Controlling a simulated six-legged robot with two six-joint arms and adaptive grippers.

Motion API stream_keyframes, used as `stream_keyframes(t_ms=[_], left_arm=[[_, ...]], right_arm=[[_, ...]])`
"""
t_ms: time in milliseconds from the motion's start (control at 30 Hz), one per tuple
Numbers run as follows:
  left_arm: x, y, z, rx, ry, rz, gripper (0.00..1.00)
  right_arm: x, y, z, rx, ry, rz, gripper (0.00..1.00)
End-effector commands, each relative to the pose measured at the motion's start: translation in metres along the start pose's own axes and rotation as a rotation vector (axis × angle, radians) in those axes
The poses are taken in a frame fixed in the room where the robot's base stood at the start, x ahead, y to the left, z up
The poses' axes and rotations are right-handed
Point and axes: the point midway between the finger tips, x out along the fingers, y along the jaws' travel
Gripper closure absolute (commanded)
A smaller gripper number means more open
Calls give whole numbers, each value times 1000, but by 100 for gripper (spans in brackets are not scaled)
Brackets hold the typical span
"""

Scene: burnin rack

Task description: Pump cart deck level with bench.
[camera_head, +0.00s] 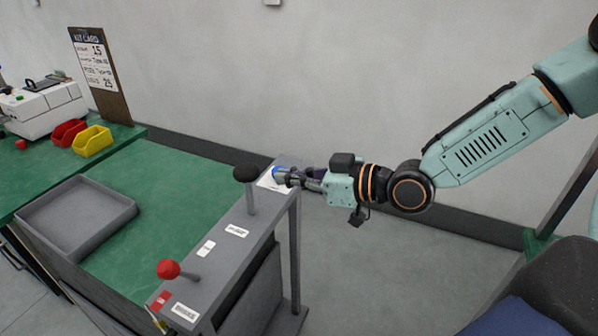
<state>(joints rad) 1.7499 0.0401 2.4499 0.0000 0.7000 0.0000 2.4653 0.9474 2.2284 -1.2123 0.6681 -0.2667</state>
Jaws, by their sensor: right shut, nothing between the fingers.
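The pump cart has a green deck (180,220) with a grey tray (117,222) at its left. Its grey control panel (222,262) carries a red-knobbed lever (168,269), a black-knobbed lever (246,174) and a blue button (276,171) at the far end. The green bench (25,178) stands beside the deck at the left; the deck looks slightly lower, but the exact height difference is hard to tell. My right gripper (287,178) is shut and empty, its tips at the blue button, partly covering it; contact cannot be told. My left gripper is out of view.
On the bench are a red bin (67,133), a yellow bin (92,141), a white machine (42,108) and a kit card board (100,72). A wall stands behind. Floor right of the cart is clear.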

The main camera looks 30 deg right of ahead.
Motion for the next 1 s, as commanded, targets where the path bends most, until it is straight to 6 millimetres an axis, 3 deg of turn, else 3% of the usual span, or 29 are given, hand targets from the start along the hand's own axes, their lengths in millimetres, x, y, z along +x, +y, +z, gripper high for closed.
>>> stream_keyframes(t_ms=[333, 1000], left_arm=[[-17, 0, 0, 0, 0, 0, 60], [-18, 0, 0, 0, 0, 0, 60]], right_arm=[[-18, 0, -3, 2, 3, 1, 100], [-20, -1, -1, 0, 2, 0, 100]])
